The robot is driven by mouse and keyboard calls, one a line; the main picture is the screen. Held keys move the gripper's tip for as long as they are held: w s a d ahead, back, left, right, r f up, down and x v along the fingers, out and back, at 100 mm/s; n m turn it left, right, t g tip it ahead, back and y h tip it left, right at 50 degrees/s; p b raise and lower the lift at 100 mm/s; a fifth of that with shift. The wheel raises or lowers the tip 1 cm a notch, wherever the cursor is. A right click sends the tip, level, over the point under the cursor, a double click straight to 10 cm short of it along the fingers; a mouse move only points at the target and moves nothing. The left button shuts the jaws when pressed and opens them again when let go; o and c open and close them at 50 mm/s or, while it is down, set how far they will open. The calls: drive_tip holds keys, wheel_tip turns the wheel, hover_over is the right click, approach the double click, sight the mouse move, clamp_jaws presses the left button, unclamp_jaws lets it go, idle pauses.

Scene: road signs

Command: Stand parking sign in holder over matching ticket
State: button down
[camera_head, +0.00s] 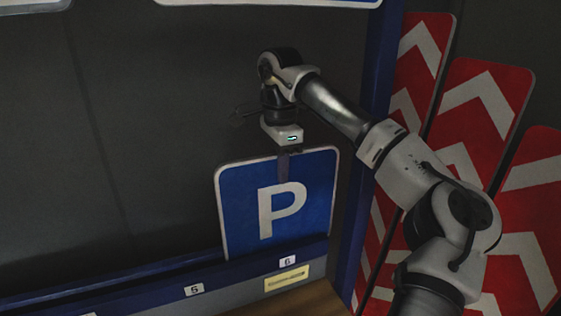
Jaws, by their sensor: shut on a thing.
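The blue parking sign (310,190) with a white P and white border stands nearly upright, tilted slightly. My gripper (283,165) is shut on its top edge from above. The sign's lower edge is hidden behind the front rail of the blue holder (215,267), above the label 6. I cannot tell whether the sign touches the holder's bottom. A yellowish ticket (287,279) is on the rail's front face below label 6, under the sign. Its print is too small to read.
Label 5 (194,290) marks the rail to the left, where no sign stands. A blue upright post (364,150) is close to the right of the sign. Red and white chevron panels (480,110) stand beyond it. Parts of other signs (270,2) show at the top.

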drive_tip(key=shift+f, duration=0.65)
drive_tip(key=c, duration=1.3)
unclamp_jaws()
drive_tip(key=shift+f, duration=0.1)
wheel_tip(320, 180, up, 13)
drive_tip(key=shift+f+p, duration=0.15)
drive_tip(key=shift+p, duration=0.3)
drive_tip(key=shift+r+p, duration=0.45)
drive_tip(key=shift+r, duration=0.2)
